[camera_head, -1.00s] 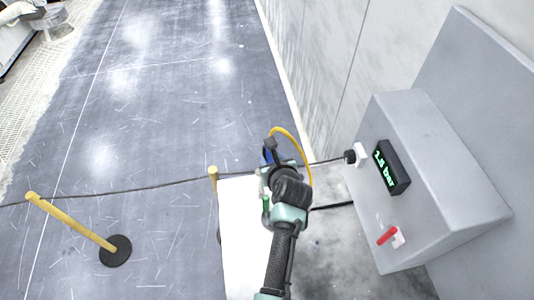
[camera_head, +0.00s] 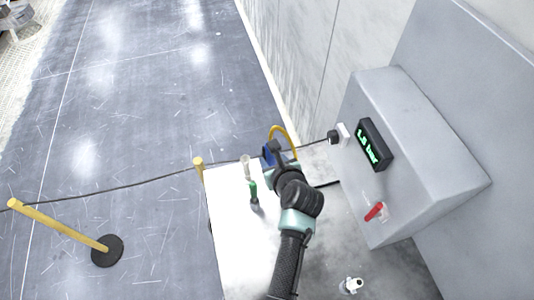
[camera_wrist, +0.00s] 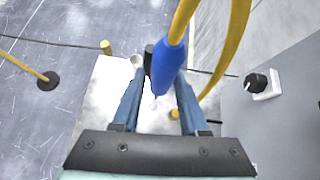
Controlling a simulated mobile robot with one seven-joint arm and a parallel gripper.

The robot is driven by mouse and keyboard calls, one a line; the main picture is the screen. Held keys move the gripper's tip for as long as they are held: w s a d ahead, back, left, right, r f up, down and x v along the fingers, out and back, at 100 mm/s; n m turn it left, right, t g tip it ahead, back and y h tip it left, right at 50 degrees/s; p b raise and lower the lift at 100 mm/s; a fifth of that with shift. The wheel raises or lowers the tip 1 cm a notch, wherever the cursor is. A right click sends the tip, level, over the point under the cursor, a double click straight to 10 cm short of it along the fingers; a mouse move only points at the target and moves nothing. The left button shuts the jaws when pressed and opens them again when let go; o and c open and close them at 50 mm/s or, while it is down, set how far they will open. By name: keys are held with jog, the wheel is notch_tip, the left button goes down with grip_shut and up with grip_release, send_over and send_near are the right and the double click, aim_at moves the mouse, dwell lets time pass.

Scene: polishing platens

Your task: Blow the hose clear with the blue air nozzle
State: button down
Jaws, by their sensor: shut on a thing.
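The blue air nozzle (camera_head: 267,157) is in my gripper (camera_wrist: 165,75); it also shows in the wrist view (camera_wrist: 167,70), between the two fingers, with its thin tip toward the white table. A yellow air line (camera_head: 288,134) loops from the nozzle; it also shows in the wrist view (camera_wrist: 226,60). My gripper is shut on the nozzle above the table's far right part. My arm hides part of the table.
The white table (camera_head: 228,225) holds a green-and-dark item (camera_head: 254,194) and a pale upright piece (camera_head: 246,168). The grey wall box (camera_head: 425,150) at right has a display (camera_head: 374,145), black knob (camera_head: 333,137) and red lever (camera_head: 374,211).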

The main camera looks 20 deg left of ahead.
jog(key=shift+s+d+b, duration=0.45)
jog(key=shift+s+d, duration=1)
jog(key=shift+d, duration=2.05)
jog(key=shift+s+d+b, duration=0.4)
jog(key=shift+s+d, duration=1.05)
jog(key=shift+d, duration=2.05)
notch_tip(320, 180, down, 17)
jog(key=b, duration=1.5)
jog(key=shift+f+b, duration=0.2)
jog(key=shift+b, duration=0.2)
jog(key=shift+c, duration=1.8)
grip_release()
jog(key=shift+s, duration=0.1)
